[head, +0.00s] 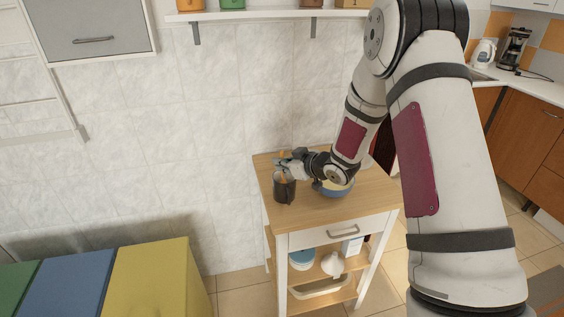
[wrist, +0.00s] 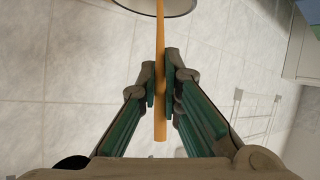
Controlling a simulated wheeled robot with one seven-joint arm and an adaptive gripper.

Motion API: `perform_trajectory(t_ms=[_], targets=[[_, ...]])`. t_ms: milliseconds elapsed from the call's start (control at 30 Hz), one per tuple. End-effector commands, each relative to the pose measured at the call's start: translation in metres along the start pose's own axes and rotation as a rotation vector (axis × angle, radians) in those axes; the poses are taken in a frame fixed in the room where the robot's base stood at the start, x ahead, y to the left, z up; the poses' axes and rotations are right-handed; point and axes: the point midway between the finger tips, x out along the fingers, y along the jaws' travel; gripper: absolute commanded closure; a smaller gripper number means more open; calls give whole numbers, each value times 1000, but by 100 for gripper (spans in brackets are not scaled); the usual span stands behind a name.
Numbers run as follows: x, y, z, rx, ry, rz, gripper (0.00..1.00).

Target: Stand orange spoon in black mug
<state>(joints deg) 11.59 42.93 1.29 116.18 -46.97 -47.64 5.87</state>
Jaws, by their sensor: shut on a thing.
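The black mug (head: 284,190) stands upright at the left front of the small wooden-topped cart. My gripper (head: 283,161) is just above the mug. In the wrist view my gripper (wrist: 161,88) is shut on the orange spoon (wrist: 160,55), with a finger on each side of its straight handle. One end of the handle sticks out past the fingers toward the camera. The other end runs to a dark-rimmed round shape at the top edge, which looks like the mug but is cut off. Whether the spoon is inside the mug's rim is unclear.
A blue bowl (head: 337,189) stands right of the mug, partly behind my wrist. The cart top (head: 309,214) is clear in front. A tiled wall is close behind. A shelf (head: 270,14) hangs above, and coloured bins (head: 150,280) stand at the lower left.

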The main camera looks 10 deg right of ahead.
Motion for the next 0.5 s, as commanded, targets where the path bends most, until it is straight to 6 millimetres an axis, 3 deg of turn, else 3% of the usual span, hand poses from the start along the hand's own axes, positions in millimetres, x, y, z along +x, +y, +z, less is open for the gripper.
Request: perform_trajectory(t_ms=[133, 267, 500], targets=[[0, 0, 0, 0, 0, 0, 100], [0, 0, 0, 0, 0, 0, 70], [0, 0, 0, 0, 0, 0, 70]])
